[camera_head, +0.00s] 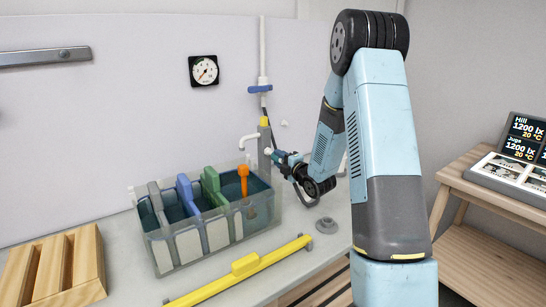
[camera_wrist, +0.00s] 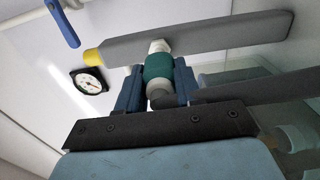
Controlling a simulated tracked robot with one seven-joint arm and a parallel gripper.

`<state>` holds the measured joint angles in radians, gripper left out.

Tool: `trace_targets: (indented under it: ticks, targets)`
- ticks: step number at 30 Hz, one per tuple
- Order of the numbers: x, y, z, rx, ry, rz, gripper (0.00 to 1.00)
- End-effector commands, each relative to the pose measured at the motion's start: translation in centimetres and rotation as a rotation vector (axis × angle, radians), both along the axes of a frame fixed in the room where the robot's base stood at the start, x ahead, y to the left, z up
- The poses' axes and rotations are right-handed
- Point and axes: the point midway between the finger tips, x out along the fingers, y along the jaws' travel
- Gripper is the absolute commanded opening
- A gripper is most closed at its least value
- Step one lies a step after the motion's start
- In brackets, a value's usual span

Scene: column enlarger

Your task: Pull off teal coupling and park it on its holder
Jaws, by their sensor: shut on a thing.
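The teal coupling (camera_wrist: 158,66) sits between my gripper's blue fingers in the wrist view. My gripper (camera_head: 277,156) is shut on it, beside the grey post (camera_head: 264,140) with a yellow cap above the tank. In the wrist view the coupling's far end meets a white fitting (camera_wrist: 158,46) on the post; I cannot tell whether it is fully seated. A pale round end (camera_wrist: 159,91) shows at the coupling's near side. In the head view the coupling is mostly hidden by my gripper. I cannot clearly make out its holder.
A clear tank (camera_head: 165,240) with coloured frames stands below left of my gripper. A small grey round base (camera_head: 326,225) sits on the bench to the right. A yellow bar (camera_head: 245,266) runs along the front. A blue-handled valve (camera_head: 261,89) and gauge (camera_head: 204,71) are on the wall.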

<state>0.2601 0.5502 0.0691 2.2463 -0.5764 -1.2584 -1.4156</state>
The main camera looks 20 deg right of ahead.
Motion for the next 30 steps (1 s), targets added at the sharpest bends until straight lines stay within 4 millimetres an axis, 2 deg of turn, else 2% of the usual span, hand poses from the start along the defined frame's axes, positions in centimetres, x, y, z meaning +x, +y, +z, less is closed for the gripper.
trace_targets:
  ticks: [19, 30]
  targets:
    - [-4.9, -1.8, 0.0, 0.000, 0.001, -0.001, 0.00]
    - [-5.6, -2.0, 0.0, 0.000, 0.000, 0.000, 0.00]
